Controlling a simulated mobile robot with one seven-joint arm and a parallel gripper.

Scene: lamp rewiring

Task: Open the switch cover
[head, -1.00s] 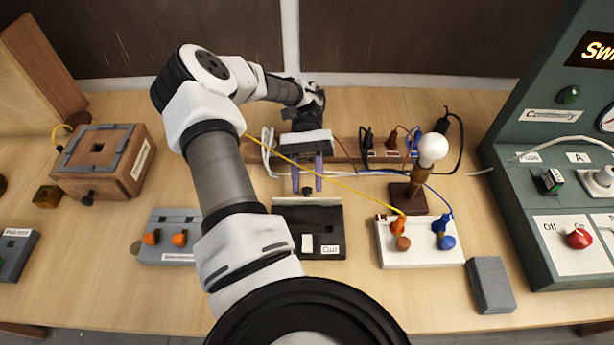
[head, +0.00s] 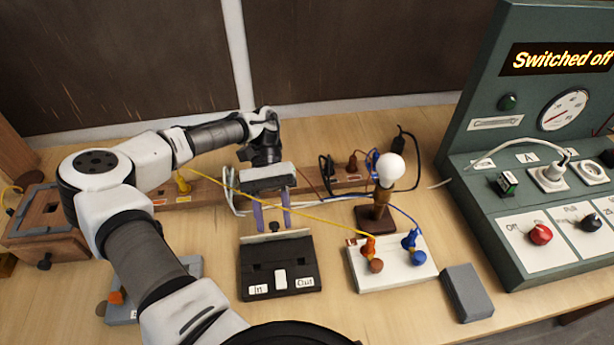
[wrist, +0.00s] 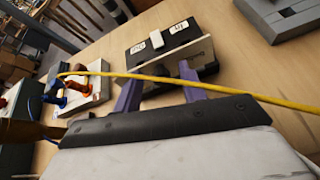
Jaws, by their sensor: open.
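The switch box (head: 302,262) is a flat black box on the table with "In" and "Out" labels and a white rocker (head: 280,279). A pale strip runs along its back edge. It also shows in the wrist view (wrist: 200,53), just beyond the fingertips.
A yellow wire (head: 318,219) crosses by my fingers to a white terminal block (head: 397,283). A bulb (head: 391,168) stands behind that block. A grey block (head: 467,292) lies to its right. The green test panel (head: 480,200) reads "Switched off". Bare table lies in front.

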